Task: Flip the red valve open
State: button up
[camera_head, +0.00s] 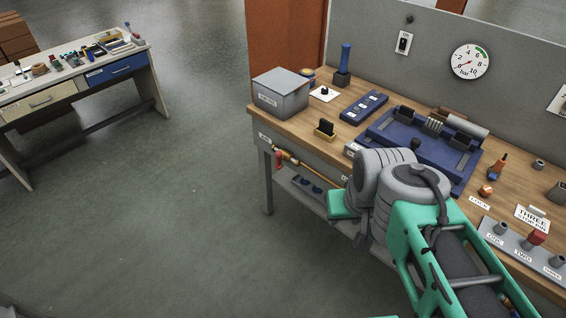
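A brass-coloured pipe (308,168) runs along the front of the workbench, below the edge of its top. A small red part (278,169), which looks like the valve's handle, hangs near the pipe's left end, by the table's left front leg. It is too small to tell its exact angle. My grey and green arm reaches in from the lower right, over the bench's front edge and to the right of the pipe. My gripper's fingers do not show; the arm's joints may hide them. I cannot see anything held.
The wooden workbench (297,128) carries a grey box (281,92), a blue vise-like fixture (404,135) and several small tools. A lower shelf (312,202) lies under it. Open floor (170,215) lies to the left, before another desk (90,82).

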aim_at(278, 154)
jog(key=z, duration=0.05)
jog(key=i, duration=0.9)
jog(key=u, duration=1.05)
jog(key=k, duration=0.65)
jog(key=u, duration=0.8)
jog(key=i, duration=1.45)
jog(key=z, duration=1)
